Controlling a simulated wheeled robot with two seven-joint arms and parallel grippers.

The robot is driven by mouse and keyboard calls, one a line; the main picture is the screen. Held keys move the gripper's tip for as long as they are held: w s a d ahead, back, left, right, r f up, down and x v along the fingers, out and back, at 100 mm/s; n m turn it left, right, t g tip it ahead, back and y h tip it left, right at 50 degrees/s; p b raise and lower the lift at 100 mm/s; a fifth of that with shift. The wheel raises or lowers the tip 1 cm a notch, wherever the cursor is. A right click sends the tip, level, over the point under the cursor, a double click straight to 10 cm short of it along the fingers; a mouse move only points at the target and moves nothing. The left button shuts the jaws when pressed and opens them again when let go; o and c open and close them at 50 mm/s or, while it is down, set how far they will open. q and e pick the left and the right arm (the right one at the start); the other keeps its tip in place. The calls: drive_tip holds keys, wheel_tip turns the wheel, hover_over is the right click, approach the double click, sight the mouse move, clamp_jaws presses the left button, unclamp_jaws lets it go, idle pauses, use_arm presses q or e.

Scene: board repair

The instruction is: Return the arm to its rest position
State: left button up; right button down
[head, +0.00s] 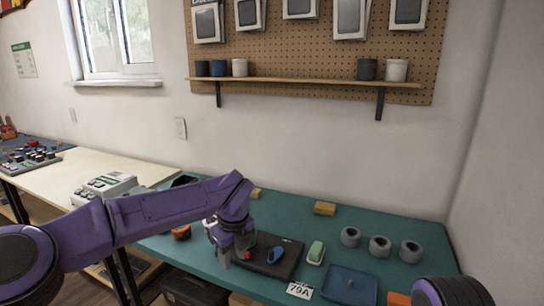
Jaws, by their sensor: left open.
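My left arm reaches in from the left and bends down over the teal mat. My left gripper (236,259) is at the left end of a dark flat board (283,262), low over the mat. It is open. A small red spot shows by its fingers; I cannot tell whether it is part of the gripper or a separate thing. The arm and gripper hide part of the board's left side. A blue oval object (275,255) lies on the board. Of my right arm only a purple link shows at the bottom right; its gripper is out of frame.
A yellow block (325,208) lies at the back. A shelf (300,82) with cups hangs above.

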use_arm(q)
drive_tip(key=s+a+f+m+t+y, duration=0.2)
drive_tip(key=s+a+f+m+t, duration=0.15)
drive_tip(key=f+m, duration=0.8)
drive_tip(key=s+a+f+m+t+y, duration=0.2)
drive_tip(key=s+a+f+m+t, duration=0.15)
drive_tip(key=f+m, duration=0.75)
drive_tip(key=s+a+f+m+g, duration=0.1)
drive_tip(key=s+a+f+m, duration=0.2)
drive_tip(key=s, duration=0.7)
drive_tip(key=s+a+f+m+g+h, duration=0.1)
drive_tip(key=s+a+f+m, duration=0.3)
drive_tip(key=s, duration=0.6)
drive_tip(key=s+a+f+m+g, duration=0.3)
drive_tip(key=s+a+m, duration=0.3)
drive_tip(key=s+m, duration=0.3)
drive_tip(key=shift+s+a+f+h, duration=0.3)
drive_tip(key=shift+s+f, duration=0.4)
drive_tip(key=shift+s, duration=0.4)
